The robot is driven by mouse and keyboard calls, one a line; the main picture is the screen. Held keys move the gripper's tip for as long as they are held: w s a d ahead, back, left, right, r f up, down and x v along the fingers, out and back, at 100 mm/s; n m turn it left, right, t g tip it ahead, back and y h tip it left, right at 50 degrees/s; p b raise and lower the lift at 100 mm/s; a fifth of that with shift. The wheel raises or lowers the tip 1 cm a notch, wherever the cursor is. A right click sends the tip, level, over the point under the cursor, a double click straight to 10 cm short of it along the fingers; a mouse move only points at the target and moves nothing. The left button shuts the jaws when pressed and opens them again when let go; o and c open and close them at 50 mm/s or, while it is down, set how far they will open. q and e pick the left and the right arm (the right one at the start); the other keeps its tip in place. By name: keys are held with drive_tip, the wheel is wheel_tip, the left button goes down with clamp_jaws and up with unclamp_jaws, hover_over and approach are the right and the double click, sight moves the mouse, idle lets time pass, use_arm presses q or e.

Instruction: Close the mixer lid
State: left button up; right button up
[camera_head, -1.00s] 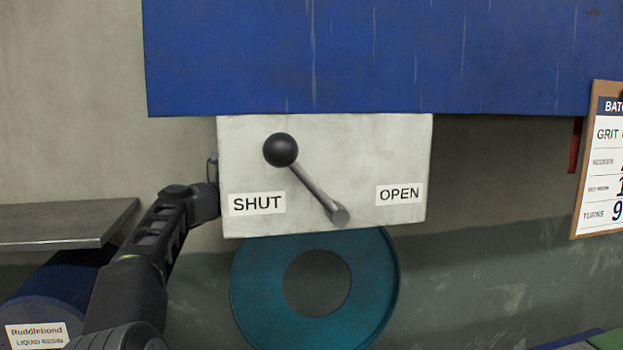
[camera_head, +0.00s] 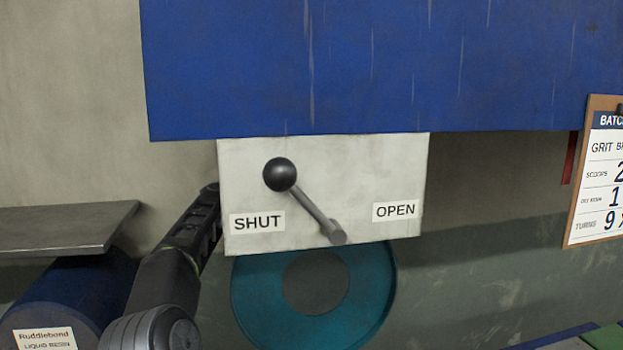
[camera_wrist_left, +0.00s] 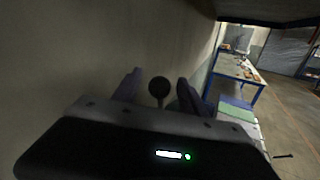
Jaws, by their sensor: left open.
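In the head view a pale panel (camera_head: 275,160) carries a SHUT label (camera_head: 257,222) at left and an OPEN label (camera_head: 395,210) at right. A grey lever (camera_head: 315,211) on it leans up-left to a black ball knob (camera_head: 279,174), above and right of SHUT. My left arm passes behind the panel's left edge, hiding my left gripper there. In the left wrist view my left gripper (camera_wrist_left: 159,78) is open, with a dark ball knob (camera_wrist_left: 159,88) on a stalk appearing between its fingers. I cannot tell whether they touch or whether this is the lever's knob. No mixer lid is identifiable.
A blue sheet-like surface (camera_head: 370,65) hangs above the panel, and a teal ring (camera_head: 255,300) sits below it. A grey shelf (camera_head: 60,228) and a blue resin drum (camera_head: 75,290) stand at left. A clipboard (camera_head: 606,170) is at right.

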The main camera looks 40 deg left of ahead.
use_arm(q)
drive_tip(key=shift+c, duration=0.2)
clamp_jaws()
idle(0.3)
idle(0.8)
